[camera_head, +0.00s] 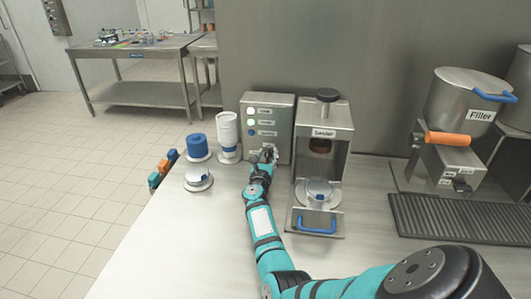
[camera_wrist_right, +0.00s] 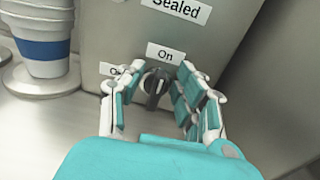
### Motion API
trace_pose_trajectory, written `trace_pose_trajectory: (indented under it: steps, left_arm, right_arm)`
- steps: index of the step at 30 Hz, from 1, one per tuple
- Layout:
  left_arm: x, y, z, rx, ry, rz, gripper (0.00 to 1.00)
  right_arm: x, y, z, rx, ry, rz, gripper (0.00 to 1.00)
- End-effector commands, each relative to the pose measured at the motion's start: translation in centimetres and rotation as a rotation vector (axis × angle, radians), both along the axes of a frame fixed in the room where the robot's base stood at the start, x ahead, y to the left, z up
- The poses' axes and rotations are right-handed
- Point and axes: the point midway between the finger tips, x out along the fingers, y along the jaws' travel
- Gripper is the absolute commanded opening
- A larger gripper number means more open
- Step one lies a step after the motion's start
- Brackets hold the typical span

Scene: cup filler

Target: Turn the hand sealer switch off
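The hand sealer has a grey control box (camera_head: 267,120) with white labels and indicator lights, left of the sealer frame (camera_head: 325,125). In the right wrist view, a dark rotary switch (camera_wrist_right: 155,87) sits on the box under an "On" label (camera_wrist_right: 166,55); another label at its left is partly hidden. My right gripper (camera_head: 264,157) is at the lower front of the box. In the right wrist view its fingers (camera_wrist_right: 152,100) are apart, one on each side of the switch; I cannot tell whether they touch it. My left gripper is not in view.
A stack of white cups (camera_head: 227,130) and a blue stack (camera_head: 197,146) stand left of the box. A lidded cup (camera_head: 318,189) sits in the sealer's tray, with a blue handle (camera_head: 317,229) in front. The filler (camera_head: 465,105) stands at the right.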

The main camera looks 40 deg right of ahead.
Motion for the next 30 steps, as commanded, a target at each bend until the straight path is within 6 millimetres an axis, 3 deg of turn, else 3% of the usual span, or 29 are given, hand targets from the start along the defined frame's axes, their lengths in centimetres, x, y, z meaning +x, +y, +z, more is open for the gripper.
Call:
trace_pose_trajectory:
  steps: [5,12,30]
  left_arm:
    - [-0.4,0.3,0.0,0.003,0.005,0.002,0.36]
    - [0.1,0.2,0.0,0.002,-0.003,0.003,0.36]
    - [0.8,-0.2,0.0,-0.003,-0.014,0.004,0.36]
  right_arm:
    - [0.0,0.0,0.0,0.0,0.0,0.0,0.32]
    - [0.0,0.0,0.0,0.0,0.0,0.0,0.01]
    - [0.2,0.1,0.0,-0.067,0.082,0.0,0.0]
